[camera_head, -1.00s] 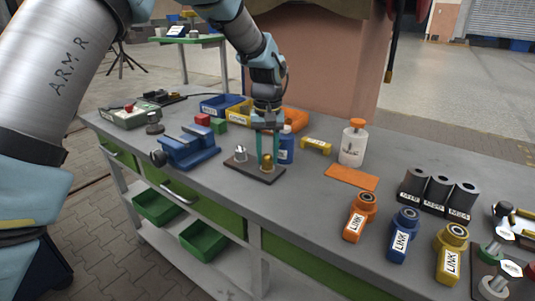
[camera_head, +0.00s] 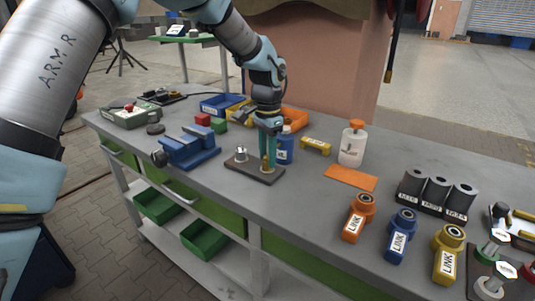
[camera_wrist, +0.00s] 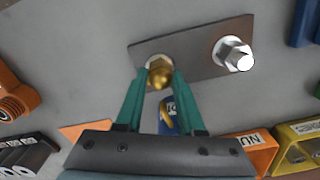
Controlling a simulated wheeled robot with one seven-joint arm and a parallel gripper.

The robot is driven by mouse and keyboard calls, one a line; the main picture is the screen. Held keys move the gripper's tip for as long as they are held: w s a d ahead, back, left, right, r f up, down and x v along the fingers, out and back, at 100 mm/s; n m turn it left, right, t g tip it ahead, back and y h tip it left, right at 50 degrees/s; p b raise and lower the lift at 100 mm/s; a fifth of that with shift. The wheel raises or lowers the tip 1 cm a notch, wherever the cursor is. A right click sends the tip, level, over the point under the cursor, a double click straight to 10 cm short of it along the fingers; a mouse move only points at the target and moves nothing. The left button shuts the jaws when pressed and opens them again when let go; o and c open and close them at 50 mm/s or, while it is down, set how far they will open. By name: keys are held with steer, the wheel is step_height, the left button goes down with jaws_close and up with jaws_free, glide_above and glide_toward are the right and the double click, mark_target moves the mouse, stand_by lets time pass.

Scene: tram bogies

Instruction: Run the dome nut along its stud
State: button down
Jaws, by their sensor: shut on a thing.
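The brass dome nut (camera_wrist: 160,76) stands on a dark base plate (camera_wrist: 197,46), with a pale washer or collar around its foot. In the head view it is a small gold spot (camera_head: 264,162) at the right end of the plate. My gripper (camera_wrist: 160,72) points down with its green fingers closed on the nut from both sides. The stud under the nut is hidden. A silver hex nut with a round end (camera_wrist: 233,55) sits at the other end of the plate, apart from my fingers.
A blue vise (camera_head: 190,150) stands left of the plate. A blue bottle (camera_head: 286,148) stands close behind my fingers. The bench front before the plate is clear.

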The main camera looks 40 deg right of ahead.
steer(key=m, duration=0.1)
steer(key=m+p, duration=0.1)
steer(key=m, duration=0.1)
steer(key=shift+w+d+r+m, duration=0.1)
steer(key=shift+r+m, duration=0.2)
steer(key=m+p, duration=0.1)
steer(key=m, duration=0.2)
steer(key=shift+m, duration=0.3)
steer(key=m+p, duration=0.1)
steer(key=m, duration=0.2)
steer(key=shift+m, duration=0.3)
steer(key=shift+m+p, duration=0.7)
steer(key=shift+m, duration=1.2)
steer(key=c, duration=0.8)
jaws_free()
steer(key=shift+c, duration=0.2)
steer(key=o, duration=0.3)
steer(key=shift+f, duration=0.2)
